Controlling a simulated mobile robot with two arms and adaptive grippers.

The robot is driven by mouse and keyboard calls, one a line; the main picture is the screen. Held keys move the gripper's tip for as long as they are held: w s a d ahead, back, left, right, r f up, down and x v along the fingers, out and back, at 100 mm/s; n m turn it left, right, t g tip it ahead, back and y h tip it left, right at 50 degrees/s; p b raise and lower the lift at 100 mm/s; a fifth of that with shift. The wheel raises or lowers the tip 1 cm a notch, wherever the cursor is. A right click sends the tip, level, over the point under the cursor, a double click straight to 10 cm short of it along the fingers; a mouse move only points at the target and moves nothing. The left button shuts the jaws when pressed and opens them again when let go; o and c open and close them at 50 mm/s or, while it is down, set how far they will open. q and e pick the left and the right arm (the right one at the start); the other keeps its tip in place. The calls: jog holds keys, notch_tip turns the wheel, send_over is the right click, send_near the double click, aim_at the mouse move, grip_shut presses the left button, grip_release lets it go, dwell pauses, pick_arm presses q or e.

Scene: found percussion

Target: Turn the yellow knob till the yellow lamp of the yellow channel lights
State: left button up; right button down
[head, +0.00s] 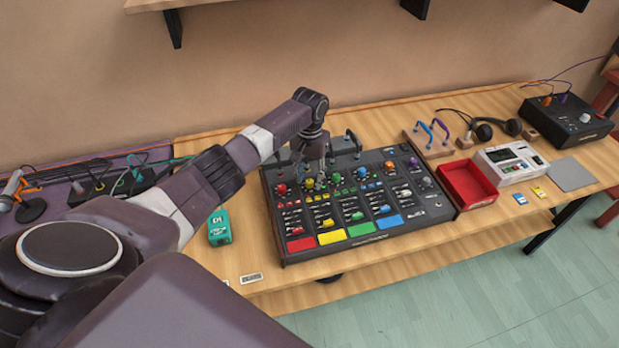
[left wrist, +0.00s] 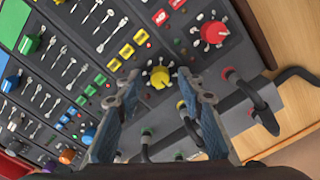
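The mixer (head: 428,213) is a dark panel on the table with coloured channels. The yellow channel has a yellow pad (head: 332,237) at its front edge. The yellow knob (left wrist: 160,77) shows in the left wrist view, just beyond and between the fingertips of my left gripper (left wrist: 160,95). In the head view the yellow knob (head: 309,183) is just below the same gripper (head: 314,168). The fingers are spread apart with nothing between them. A small red light (left wrist: 148,44) shows near the yellow buttons. I cannot make out a lit yellow lamp. My right gripper is not in view.
The red knob (left wrist: 214,32) is close to the yellow one, and cable plugs (left wrist: 248,88) stand along the mixer's back edge. A teal box (head: 219,227) is left of the mixer. A red tray (head: 467,184) and a white device (head: 513,163) are to its right.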

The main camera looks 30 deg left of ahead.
aim_at(310, 181)
pick_arm(q)
notch_tip(310, 181, up, 12)
dwell(0.4)
jog(key=shift+f, duration=0.15)
